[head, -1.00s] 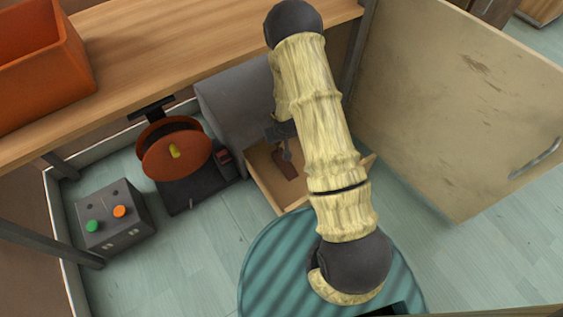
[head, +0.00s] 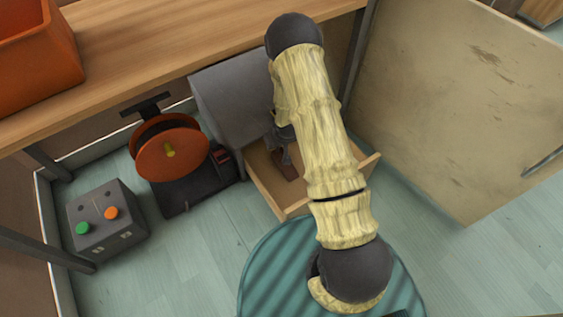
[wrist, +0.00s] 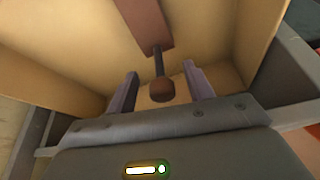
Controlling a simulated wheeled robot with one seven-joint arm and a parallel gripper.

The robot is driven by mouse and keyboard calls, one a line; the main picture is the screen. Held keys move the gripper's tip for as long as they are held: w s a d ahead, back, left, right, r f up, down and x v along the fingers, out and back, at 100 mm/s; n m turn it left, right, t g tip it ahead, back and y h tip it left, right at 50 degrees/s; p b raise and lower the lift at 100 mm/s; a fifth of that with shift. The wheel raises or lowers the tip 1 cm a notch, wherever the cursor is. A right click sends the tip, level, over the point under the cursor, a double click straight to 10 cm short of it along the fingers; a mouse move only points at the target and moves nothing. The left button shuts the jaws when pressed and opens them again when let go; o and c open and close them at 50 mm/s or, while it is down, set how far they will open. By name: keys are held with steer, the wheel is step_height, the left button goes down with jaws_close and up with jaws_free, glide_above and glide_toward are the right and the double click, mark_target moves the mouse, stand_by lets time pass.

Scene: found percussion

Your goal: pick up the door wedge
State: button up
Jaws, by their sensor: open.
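A reddish-brown tapered block (wrist: 145,22), which looks like the door wedge, lies in an open wooden drawer (wrist: 75,50). In the head view the block (head: 289,172) shows partly behind my arm. In the wrist view a dark rod with a brown ball end (wrist: 160,92) runs from the block's near end; I cannot tell if they are joined. My gripper (wrist: 160,72) is open, with one finger on each side of the rod and ball, and the block lies beyond the fingertips. In the head view my gripper (head: 281,147) is over the drawer, mostly hidden by my arm.
The drawer's walls surround the gripper closely. A grey cabinet (head: 232,100) stands behind it, under a wooden bench (head: 190,45). An orange reel (head: 172,150) and a grey button box (head: 105,220) stand to the left. A large beige panel (head: 445,100) stands to the right.

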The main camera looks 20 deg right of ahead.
steer(key=shift+w+f, duration=0.2)
steer(key=shift+f, duration=0.35)
steer(key=shift+r, duration=0.1)
jaws_close()
